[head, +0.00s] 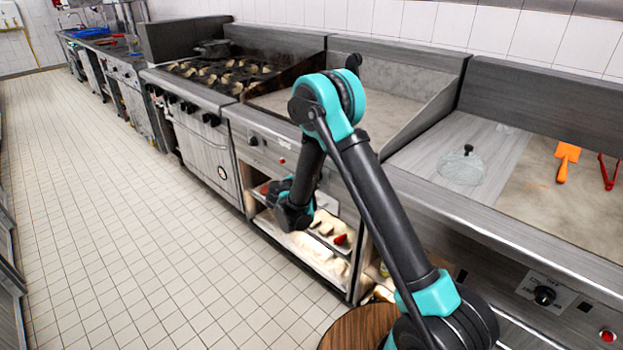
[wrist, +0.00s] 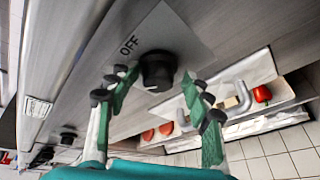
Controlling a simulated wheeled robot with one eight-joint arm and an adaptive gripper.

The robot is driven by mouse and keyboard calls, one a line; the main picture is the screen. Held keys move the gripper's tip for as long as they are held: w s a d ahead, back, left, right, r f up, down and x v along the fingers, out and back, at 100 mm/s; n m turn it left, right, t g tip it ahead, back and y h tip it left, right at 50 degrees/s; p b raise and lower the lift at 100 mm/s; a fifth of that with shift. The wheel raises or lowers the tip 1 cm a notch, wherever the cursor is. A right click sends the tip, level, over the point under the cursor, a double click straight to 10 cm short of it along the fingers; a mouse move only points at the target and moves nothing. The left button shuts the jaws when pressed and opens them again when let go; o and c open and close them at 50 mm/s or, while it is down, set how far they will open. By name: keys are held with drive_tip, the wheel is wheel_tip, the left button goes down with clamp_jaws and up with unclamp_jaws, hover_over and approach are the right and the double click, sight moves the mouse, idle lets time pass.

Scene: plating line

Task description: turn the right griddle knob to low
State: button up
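A black round griddle knob (wrist: 157,70) sits on the grey front panel in the wrist view. The word OFF is printed beside it, and a small white mark shows on its rim. My gripper (wrist: 153,76) is open, with one green fingertip on each side of this knob. Gaps show between the fingertips and the knob, and I see no contact. In the head view my arm hides the gripper's fingers and this knob. Another black knob (head: 253,140) shows on the middle griddle's panel, left of my arm.
A shelf with food trays (head: 325,232) lies under the middle griddle (head: 390,110); a red pepper (wrist: 262,93) shows there. A burner range (head: 215,75) stands left. The right griddle has its own knob (head: 545,296), an orange spatula (head: 567,160) and a clear dome (head: 462,170). Floor at left is clear.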

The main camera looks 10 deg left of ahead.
idle(0.3)
drive_tip(key=v, duration=1.2)
